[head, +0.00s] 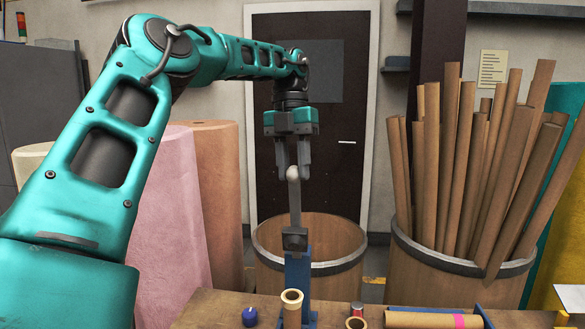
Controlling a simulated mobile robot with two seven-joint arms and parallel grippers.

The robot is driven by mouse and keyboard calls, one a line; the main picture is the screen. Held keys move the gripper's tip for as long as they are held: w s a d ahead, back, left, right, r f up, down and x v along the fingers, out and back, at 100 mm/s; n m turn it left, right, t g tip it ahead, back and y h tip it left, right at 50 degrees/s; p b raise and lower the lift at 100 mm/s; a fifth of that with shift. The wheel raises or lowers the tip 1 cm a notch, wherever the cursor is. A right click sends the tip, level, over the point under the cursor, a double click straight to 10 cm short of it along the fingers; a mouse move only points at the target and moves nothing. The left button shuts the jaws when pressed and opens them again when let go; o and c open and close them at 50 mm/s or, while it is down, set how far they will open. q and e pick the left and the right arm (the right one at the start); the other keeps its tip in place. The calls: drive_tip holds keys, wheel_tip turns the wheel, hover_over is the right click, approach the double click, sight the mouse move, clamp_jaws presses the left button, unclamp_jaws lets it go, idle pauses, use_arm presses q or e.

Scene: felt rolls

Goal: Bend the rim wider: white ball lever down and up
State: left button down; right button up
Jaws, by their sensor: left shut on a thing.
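The white ball (293,173) tops a grey lever (295,208) that stands nearly upright on a blue press (298,272) on the bench. My left gripper (293,168) points down over the lever and is shut on the white ball, with a finger on each side of it. A pale tube with an open rim (292,297) stands upright at the front of the press. Its lower part is cut off by the frame's bottom edge. My right gripper is not in view.
The wooden bench (215,308) also bears a blue knob-like object (250,316), a small red-topped can (357,308), another short tube (356,323) and a lying cardboard tube (432,320). A wooden barrel (340,245) stands behind. A barrel of tall tubes (465,262) is at right.

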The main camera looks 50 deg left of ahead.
use_arm(q)
drive_tip(key=shift+w+a+r, duration=0.2)
drive_tip(key=shift+w+a, duration=0.35)
drive_tip(key=shift+w, duration=0.1)
drive_tip(key=c, duration=0.8)
unclamp_jaws()
drive_tip(key=shift+s+d, duration=0.1)
drive_tip(key=shift+s, duration=0.1)
